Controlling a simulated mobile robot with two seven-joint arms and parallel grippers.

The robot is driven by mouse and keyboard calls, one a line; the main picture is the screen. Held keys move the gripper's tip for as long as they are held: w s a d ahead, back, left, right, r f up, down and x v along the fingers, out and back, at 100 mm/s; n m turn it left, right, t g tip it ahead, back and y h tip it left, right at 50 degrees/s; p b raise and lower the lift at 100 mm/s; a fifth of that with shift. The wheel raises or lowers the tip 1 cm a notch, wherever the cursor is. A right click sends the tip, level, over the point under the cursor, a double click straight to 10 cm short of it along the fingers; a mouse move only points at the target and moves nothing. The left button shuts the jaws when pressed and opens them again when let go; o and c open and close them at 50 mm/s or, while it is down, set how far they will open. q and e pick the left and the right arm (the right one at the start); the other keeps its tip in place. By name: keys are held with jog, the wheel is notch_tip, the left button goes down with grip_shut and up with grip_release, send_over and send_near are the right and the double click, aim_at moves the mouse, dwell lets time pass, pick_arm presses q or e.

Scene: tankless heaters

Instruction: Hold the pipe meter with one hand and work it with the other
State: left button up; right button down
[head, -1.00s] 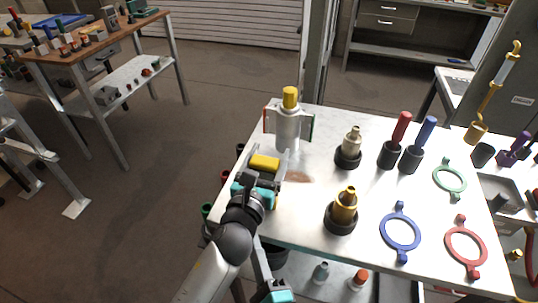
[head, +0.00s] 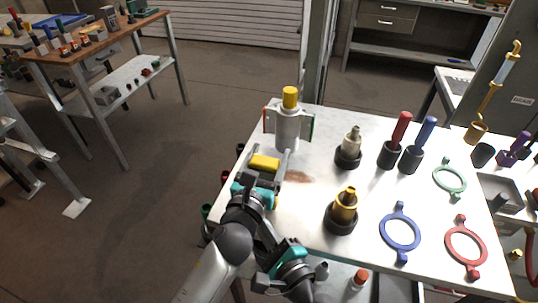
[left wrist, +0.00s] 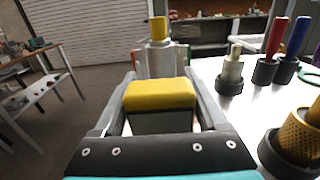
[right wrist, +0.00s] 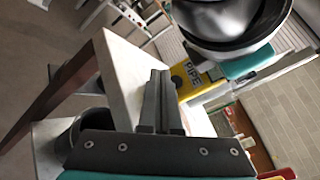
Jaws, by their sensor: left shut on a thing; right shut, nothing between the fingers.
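The pipe meter (head: 264,162), a yellow block with a dark body, is between the fingers of my left gripper (head: 268,167), near the table's left edge. In the left wrist view the meter (left wrist: 158,95) shows its yellow top and dark side between both fingers. In the right wrist view its yellow face (right wrist: 190,80) with the word PIPE shows partly behind my left wrist. My right gripper (right wrist: 160,75) is shut and empty, its fingers pointing toward the meter with a gap that is hard to judge. The right arm shows low in the head view; its fingertips are not clear there.
A white cylinder with a yellow cap (head: 289,128) stands just beyond the left gripper. Fittings in dark holders (head: 341,222), red and blue handled tools (head: 426,133) and coloured rings (head: 400,245) stand or lie on the white table (head: 300,222). Floor to the left is open.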

jog(key=shift+w+d, duration=0.3)
jog(key=shift+w, duration=0.55)
jog(key=shift+w, duration=0.1)
dwell(1.4)
jog(key=shift+w+d, duration=0.1)
jog(key=shift+w, duration=0.3)
dwell(0.3)
jog(key=shift+s, duration=0.5)
